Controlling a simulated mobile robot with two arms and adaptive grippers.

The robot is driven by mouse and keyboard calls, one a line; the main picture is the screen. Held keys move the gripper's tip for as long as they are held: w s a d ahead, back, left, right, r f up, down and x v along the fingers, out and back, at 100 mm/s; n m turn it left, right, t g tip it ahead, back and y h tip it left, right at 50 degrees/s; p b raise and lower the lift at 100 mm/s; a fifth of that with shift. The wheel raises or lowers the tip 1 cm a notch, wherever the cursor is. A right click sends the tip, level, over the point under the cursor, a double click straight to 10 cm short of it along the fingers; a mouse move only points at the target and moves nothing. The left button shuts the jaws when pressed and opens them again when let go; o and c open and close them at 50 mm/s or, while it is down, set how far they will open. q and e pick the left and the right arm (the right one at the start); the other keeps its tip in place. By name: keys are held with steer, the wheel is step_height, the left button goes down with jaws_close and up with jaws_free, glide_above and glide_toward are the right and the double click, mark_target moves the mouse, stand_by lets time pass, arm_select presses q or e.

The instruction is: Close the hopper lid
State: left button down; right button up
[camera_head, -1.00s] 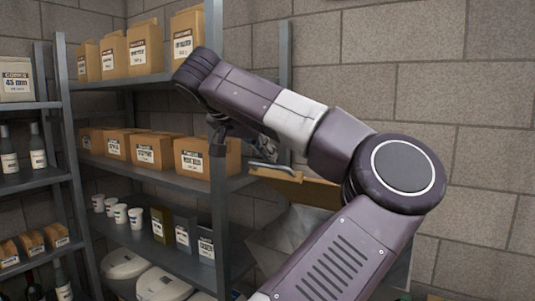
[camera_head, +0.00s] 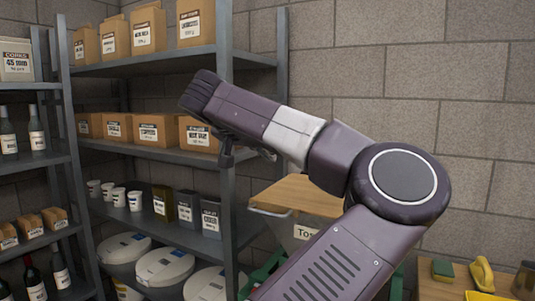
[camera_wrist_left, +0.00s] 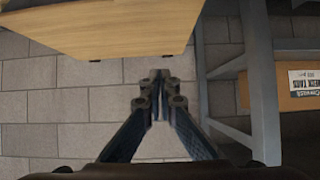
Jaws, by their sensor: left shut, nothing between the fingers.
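The hopper (camera_head: 285,229) is pale, with a partly hidden label on its front, and stands behind my left arm at the middle of the head view. Its tan wooden lid (camera_head: 300,192) lies about flat over the top; my arm hides its right part, and I cannot tell whether a small gap is left. My left gripper (camera_head: 227,158) hangs left of and above the lid, apart from it. In the left wrist view its fingers (camera_wrist_left: 160,78) are together and empty, with a wooden panel (camera_wrist_left: 110,30) at the upper left, probably the lid. My right gripper is not in view.
A grey shelf rack (camera_head: 228,185) with cartons, cups and tins stands close to my left gripper. White round-lidded tubs (camera_head: 165,266) sit low on it. A wooden surface with a yellow object (camera_head: 483,274) is at the lower right. The wall side is clear.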

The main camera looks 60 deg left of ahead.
arm_select(q)
steer(key=f+v, duration=0.1)
steer(key=v, duration=1)
steer(key=shift+s+d, duration=0.35)
steer(key=shift+s, duration=0.2)
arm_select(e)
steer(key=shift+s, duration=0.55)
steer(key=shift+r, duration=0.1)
